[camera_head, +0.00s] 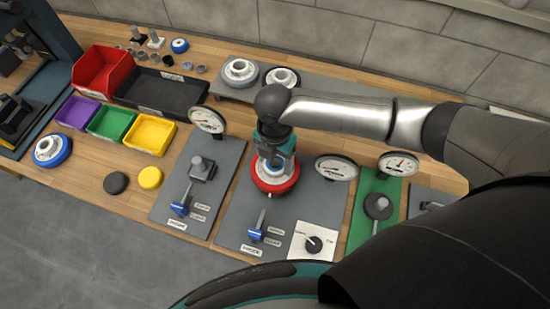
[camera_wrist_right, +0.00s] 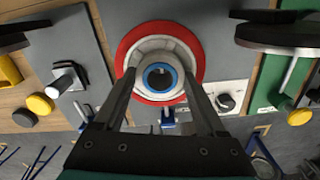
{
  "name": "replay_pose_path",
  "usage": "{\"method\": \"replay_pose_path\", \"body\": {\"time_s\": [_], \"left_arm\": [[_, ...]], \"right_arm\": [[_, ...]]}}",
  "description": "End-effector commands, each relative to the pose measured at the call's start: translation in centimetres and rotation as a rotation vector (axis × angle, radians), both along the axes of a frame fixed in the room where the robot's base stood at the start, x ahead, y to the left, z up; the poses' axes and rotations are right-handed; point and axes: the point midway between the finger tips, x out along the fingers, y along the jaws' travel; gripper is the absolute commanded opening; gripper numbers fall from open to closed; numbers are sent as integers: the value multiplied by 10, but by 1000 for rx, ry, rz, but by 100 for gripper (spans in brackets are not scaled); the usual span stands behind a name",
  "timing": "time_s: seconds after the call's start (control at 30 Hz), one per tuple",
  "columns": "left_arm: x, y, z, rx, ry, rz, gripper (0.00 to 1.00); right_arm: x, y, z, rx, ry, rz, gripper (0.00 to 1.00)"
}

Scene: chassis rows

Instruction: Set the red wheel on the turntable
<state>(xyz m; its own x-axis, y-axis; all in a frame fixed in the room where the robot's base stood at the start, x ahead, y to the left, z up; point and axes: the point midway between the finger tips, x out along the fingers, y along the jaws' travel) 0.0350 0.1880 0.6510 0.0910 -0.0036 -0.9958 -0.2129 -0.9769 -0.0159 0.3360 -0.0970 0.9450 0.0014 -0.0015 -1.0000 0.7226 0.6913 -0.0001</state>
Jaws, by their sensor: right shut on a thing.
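The red wheel (camera_head: 275,185) has a red rim and a pale hub. It is over the middle of a grey panel (camera_head: 238,222) with a gauge and a blue-handled lever. My right gripper (camera_head: 271,166) comes down from above and is shut on the wheel's hub. In the right wrist view the red wheel (camera_wrist_right: 128,47) faces the camera, with a blue ring and dark bore at its centre. The fingers of the right gripper (camera_wrist_right: 160,82) lie on either side of the hub. The turntable is not visible; anything under the wheel is hidden. My left gripper is out of view.
Gauges (camera_head: 336,168) stand near the wheel on both sides. A dial box (camera_head: 312,242) is at the panel's front. Red (camera_head: 101,69), purple, green and yellow bins are at left. A blue wheel (camera_head: 52,150) lies at far left. Two pale wheels (camera_head: 240,72) sit behind.

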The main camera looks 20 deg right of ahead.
Motion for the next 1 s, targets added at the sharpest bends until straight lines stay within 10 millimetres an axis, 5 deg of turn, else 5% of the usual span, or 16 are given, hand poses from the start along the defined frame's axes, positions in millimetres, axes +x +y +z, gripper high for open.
{"method": "replay_pose_path", "body": {"time_s": [1.0], "left_arm": [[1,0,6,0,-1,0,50]], "right_arm": [[0,1,-8,1,-1,0,0]]}}
